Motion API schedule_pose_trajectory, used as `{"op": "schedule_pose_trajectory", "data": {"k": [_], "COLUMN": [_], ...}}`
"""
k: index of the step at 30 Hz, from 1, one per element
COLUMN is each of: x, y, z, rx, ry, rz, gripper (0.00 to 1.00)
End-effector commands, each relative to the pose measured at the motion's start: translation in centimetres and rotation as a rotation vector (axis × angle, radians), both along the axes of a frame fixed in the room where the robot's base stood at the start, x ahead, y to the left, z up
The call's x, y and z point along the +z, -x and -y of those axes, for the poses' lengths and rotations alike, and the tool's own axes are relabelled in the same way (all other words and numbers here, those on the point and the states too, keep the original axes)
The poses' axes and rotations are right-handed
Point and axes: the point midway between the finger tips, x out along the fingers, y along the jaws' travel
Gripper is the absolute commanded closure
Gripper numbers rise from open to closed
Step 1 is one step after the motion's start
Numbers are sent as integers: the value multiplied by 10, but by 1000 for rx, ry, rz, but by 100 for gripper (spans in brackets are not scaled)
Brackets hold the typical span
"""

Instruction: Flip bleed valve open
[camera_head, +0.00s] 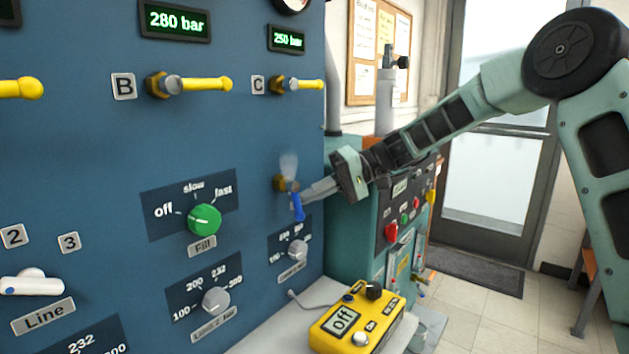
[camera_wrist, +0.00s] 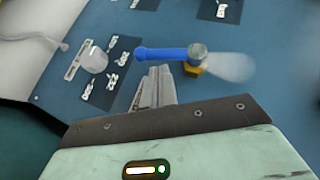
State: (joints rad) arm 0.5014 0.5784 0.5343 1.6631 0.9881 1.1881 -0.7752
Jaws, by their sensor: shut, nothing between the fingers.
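The bleed valve is a small brass fitting (camera_head: 281,183) with a blue lever (camera_head: 298,207) on the right part of the blue panel. The lever hangs down in the head view. A pale, vapour-like plume (camera_head: 289,164) rises from the fitting. In the wrist view the lever (camera_wrist: 160,54) points left from the fitting (camera_wrist: 195,66), and the plume (camera_wrist: 232,67) spreads right. My gripper (camera_head: 306,192) is shut and empty, its fingertips right beside the lever. In the wrist view the closed fingers (camera_wrist: 157,76) end just below the lever; I cannot tell whether they touch it.
A grey knob (camera_head: 298,250) sits below the valve, and a green fill knob (camera_head: 205,219) is to its left. Yellow levers B (camera_head: 205,84) and C (camera_head: 300,85) are above. A yellow control box (camera_head: 357,321) reading "off" stands on the ledge below.

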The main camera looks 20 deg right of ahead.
Motion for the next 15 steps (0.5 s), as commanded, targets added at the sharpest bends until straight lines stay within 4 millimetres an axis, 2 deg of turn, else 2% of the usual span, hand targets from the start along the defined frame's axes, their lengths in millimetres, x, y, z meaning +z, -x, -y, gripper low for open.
{"op": "schedule_pose_trajectory", "data": {"k": [9, 15], "x": [60, 82], "y": [0, 0], "z": [0, 0], "rx": [1, 1], "ry": [1, 0], "rz": [4, 2], "gripper": [100, 100]}}
